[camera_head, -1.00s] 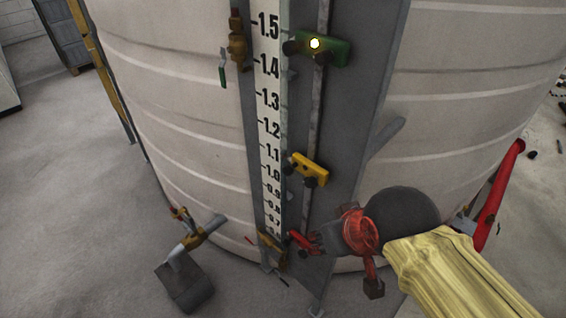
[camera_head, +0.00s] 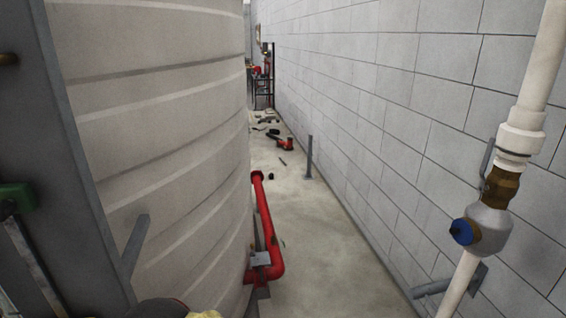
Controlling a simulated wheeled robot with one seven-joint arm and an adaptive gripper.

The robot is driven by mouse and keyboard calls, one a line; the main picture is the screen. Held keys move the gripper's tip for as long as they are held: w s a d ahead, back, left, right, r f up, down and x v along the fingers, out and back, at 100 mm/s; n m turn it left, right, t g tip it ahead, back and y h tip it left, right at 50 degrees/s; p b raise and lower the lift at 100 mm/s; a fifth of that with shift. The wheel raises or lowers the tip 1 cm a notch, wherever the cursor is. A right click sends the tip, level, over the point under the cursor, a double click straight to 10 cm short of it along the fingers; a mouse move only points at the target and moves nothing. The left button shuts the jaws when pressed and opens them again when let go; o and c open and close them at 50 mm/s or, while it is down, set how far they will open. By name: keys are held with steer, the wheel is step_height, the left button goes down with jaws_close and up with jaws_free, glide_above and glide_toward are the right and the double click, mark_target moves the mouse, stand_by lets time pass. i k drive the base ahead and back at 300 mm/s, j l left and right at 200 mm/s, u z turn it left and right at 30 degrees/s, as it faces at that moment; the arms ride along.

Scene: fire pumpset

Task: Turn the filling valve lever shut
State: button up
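A white vertical pipe (camera_head: 540,70) runs down the right side of the head view, in front of the block wall. On it sits a brass valve (camera_head: 500,186) with a thin grey lever (camera_head: 488,160) standing up beside the pipe, roughly along it. Below the brass valve is a grey fitting with a blue round face (camera_head: 463,231). I cannot tell whether this is the filling valve. My gripper is out of view; only a bit of my yellow-sleeved arm shows at the bottom edge.
A large ribbed tank (camera_head: 165,130) fills the left. A red pipe (camera_head: 268,235) stands at its foot. A clear floor aisle (camera_head: 325,250) runs along the block wall (camera_head: 390,120), with a grey post (camera_head: 309,157) and scattered tools (camera_head: 284,143) farther back.

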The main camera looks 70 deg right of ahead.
mark_target(491, 143)
steer(key=z, duration=3.65)
